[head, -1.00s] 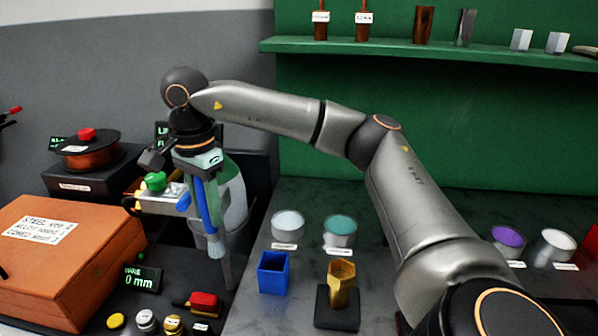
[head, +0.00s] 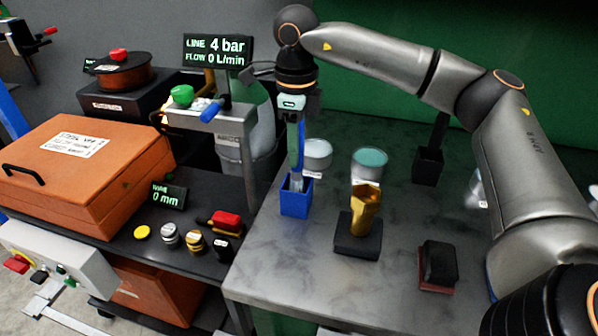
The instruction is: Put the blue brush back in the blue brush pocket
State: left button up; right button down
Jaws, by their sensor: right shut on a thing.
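The blue brush (head: 301,146) hangs upright, bristles down, under my right gripper (head: 294,116), which is shut on its upper part. The blue brush pocket (head: 296,203) is an open-topped blue box on the grey bench's left side. The brush is lined up over the pocket. Its pale bristle end shows at the pocket's mouth, seemingly just inside the rim, but how deep it goes I cannot tell. My left gripper is not in view.
A white-filled cup (head: 317,158) and a teal-filled cup (head: 369,165) stand close behind and right of the pocket. A brass hex piece (head: 365,212) on a black base stands to the right. A black box (head: 427,168) is farther right. Grey bench (head: 300,265) in front is clear.

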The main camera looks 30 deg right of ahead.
jog(key=shift+f, duration=2.2)
jog(key=shift+f, duration=0.25)
jog(key=c, duration=0.6)
grip_release()
jog(key=shift+r, duration=0.1)
notch_tip(320, 180, up, 12)
jog(key=shift+r+p, duration=0.15)
jog(key=shift+p, duration=0.15)
